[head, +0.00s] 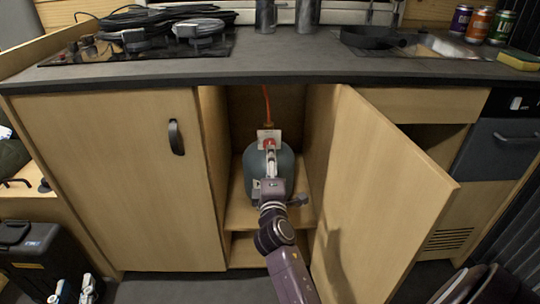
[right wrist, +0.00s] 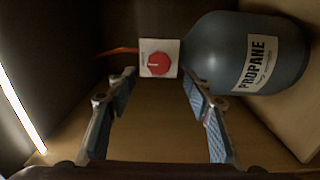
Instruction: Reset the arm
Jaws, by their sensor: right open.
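My right arm comes in from the bottom centre of the head view and reaches into the open cabinet. My right gripper (head: 271,158) is in front of a red knob on a white plate. In the right wrist view my right gripper (right wrist: 160,82) is open and empty. The red knob (right wrist: 158,63) on its white plate (right wrist: 145,48) lies beyond and between the fingertips, apparently untouched. The grey propane tank (right wrist: 262,45) is beside it; in the head view the arm partly hides the tank (head: 285,165). My left gripper (head: 75,287) is low at bottom left, fingers apart, empty.
The cabinet door (head: 385,205) stands open just right of my right arm. The closed door (head: 115,180) is on the left. The countertop (head: 290,68) overhangs the opening. An orange hose (head: 267,103) rises behind the plate. A black case (head: 35,255) stands near my left gripper.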

